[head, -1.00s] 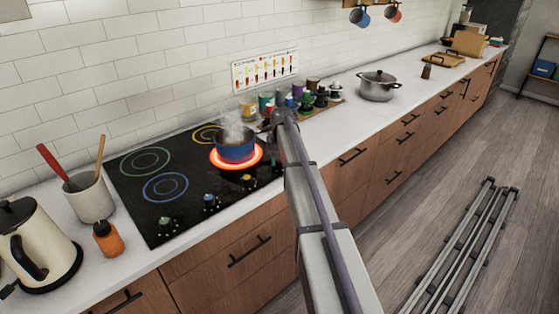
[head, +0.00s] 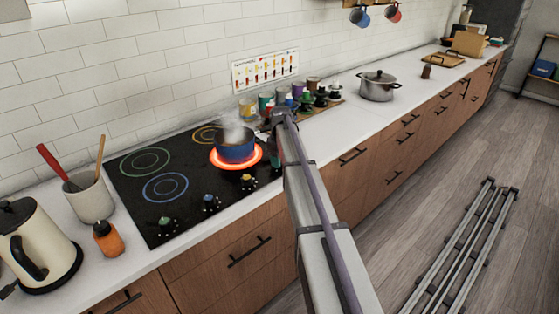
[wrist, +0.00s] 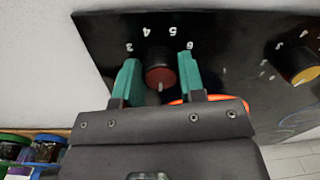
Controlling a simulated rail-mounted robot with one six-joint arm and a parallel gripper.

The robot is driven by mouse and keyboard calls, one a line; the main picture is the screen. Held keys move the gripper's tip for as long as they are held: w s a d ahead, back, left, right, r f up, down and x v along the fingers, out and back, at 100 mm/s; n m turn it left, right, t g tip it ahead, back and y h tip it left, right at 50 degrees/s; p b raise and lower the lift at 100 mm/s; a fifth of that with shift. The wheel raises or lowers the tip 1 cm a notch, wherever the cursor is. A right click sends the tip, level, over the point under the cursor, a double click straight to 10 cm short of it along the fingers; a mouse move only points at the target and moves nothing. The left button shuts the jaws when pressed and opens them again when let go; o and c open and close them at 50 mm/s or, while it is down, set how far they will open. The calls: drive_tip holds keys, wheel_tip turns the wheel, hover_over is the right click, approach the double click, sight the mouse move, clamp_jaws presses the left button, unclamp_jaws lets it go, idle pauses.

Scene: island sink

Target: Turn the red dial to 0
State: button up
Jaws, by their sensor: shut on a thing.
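The red dial (wrist: 161,76) sits on the black cooktop panel in the wrist view, with a black body and a red face. A pale mark on the dial is at the side toward my gripper. Upside-down white digits 3, 4, 5 and 6 show around its far side; the digits nearer my gripper are hidden. My gripper (wrist: 158,66) has one green finger on each side of the dial and is shut on it. In the head view my arm hides the dial, and only a bit of green finger (head: 274,155) shows beside the cooktop (head: 190,185).
A blue pot (head: 236,147) steams on a glowing red burner close to my gripper. A yellow dial (wrist: 298,66) is to the right in the wrist view. Several jars (head: 266,101) stand behind my wrist. A grey pot (head: 377,88) is further right on the counter.

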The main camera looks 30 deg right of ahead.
drive_tip(key=shift+n, duration=0.3)
drive_tip(key=o, duration=0.9)
drive_tip(key=r+p, duration=1.1)
drive_tip(key=shift+w+d, duration=0.1)
drive_tip(key=shift+d, duration=0.1)
drive_tip(key=shift+f, duration=0.1)
